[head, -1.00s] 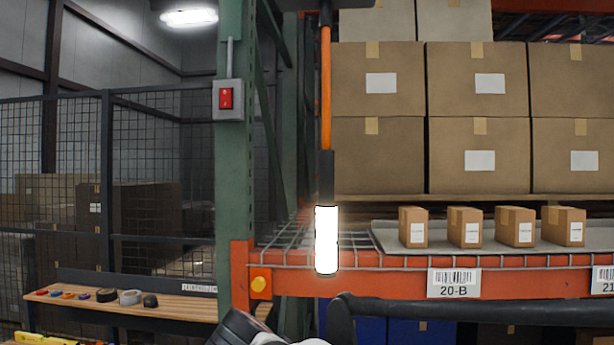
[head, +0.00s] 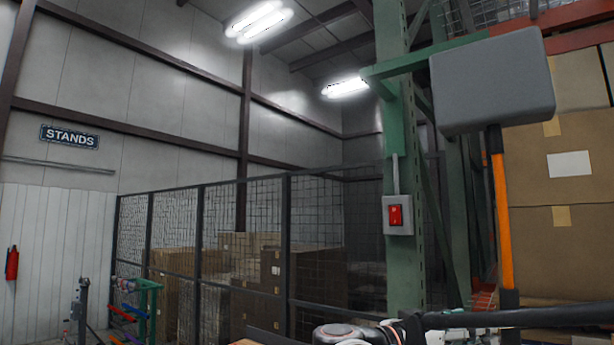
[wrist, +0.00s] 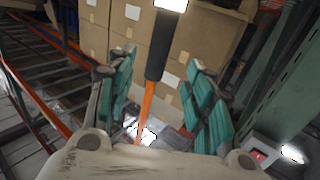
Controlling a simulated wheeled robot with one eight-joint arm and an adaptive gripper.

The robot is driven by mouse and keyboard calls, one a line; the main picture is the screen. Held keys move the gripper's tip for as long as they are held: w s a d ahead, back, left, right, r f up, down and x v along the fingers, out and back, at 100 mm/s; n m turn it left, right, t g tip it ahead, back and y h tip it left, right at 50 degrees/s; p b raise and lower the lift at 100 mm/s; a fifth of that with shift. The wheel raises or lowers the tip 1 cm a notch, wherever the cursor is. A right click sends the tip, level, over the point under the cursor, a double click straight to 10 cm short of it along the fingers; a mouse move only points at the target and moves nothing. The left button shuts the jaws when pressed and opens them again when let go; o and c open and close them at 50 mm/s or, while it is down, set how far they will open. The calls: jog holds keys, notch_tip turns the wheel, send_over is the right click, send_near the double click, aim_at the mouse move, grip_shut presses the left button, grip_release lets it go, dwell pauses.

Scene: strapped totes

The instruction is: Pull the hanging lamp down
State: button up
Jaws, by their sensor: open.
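The hanging lamp shows in the head view as a grey housing (head: 492,82) on a green bracket, with an orange cord (head: 503,225) down to a black grip (head: 509,299). Its lower part is out of sight. In the wrist view, the lamp's black grip (wrist: 159,46), orange cord (wrist: 146,110) and bright tube (wrist: 173,4) cross between the fingers in the picture. My gripper (wrist: 161,58) is open, with one teal-padded finger on each side of the lamp. No contact shows, and the lamp's depth relative to the fingertips is unclear.
A green rack post (head: 404,270) carries a red switch box (head: 397,215), left of the cord. Stacked cartons (head: 567,170) stand to the right. A mesh fence (head: 225,255) runs behind on the left. My dark arm link crosses the bottom right of the head view.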

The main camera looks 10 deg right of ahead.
jog(key=d, duration=0.3)
jog(key=w+d+p, duration=0.1)
jog(key=d, duration=0.3)
jog(key=d+p, duration=0.1)
jog(key=d, duration=0.3)
jog(key=shift+w+d, duration=0.2)
grip_shut()
